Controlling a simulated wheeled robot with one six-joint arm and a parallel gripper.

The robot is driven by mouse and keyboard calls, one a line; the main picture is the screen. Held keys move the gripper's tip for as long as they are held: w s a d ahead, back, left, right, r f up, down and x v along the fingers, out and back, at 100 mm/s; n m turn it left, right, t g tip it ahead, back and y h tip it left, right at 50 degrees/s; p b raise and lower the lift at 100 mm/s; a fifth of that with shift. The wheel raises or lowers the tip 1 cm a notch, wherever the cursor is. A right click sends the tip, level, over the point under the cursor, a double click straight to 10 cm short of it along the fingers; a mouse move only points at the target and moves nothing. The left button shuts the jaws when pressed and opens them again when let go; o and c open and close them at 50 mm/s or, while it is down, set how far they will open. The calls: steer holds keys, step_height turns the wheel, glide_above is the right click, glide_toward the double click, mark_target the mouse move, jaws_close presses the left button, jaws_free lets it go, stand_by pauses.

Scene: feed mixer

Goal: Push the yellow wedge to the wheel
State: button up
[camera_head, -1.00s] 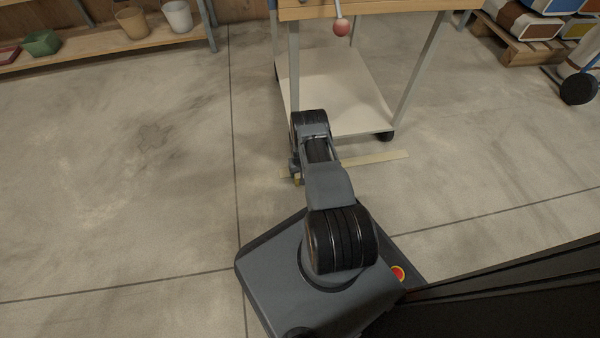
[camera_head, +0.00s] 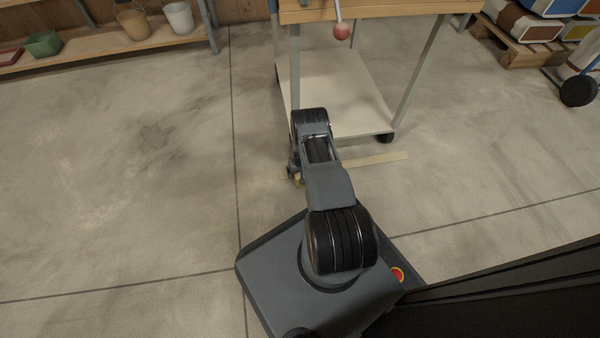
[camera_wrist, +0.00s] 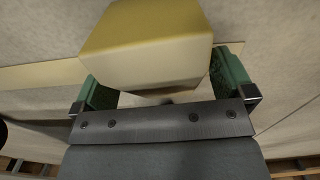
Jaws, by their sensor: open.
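The yellow wedge (camera_wrist: 145,45) fills the upper middle of the wrist view, with a yellow upper face and a paler face toward me. My gripper (camera_wrist: 165,85) is open, with one green finger on each side of the wedge. The right finger is close against its side; I cannot tell whether they touch. In the head view my arm hides most of the gripper, and only a small yellow patch (camera_head: 297,180), perhaps the wedge, shows beside it. A black caster wheel (camera_head: 385,138) stands under the front right corner of the trolley.
The trolley (camera_head: 340,95) has a pale lower shelf and a wooden top with a red-knobbed lever (camera_head: 341,31). A yellowish strip (camera_head: 380,158) lies on the floor before it. Floor is clear at left. A shelf with pots (camera_head: 110,45) and a loaded pallet (camera_head: 525,48) stand behind.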

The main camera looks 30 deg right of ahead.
step_height(320, 180, up, 12)
steer(key=p, duration=0.5)
steer(key=shift+r, duration=0.2)
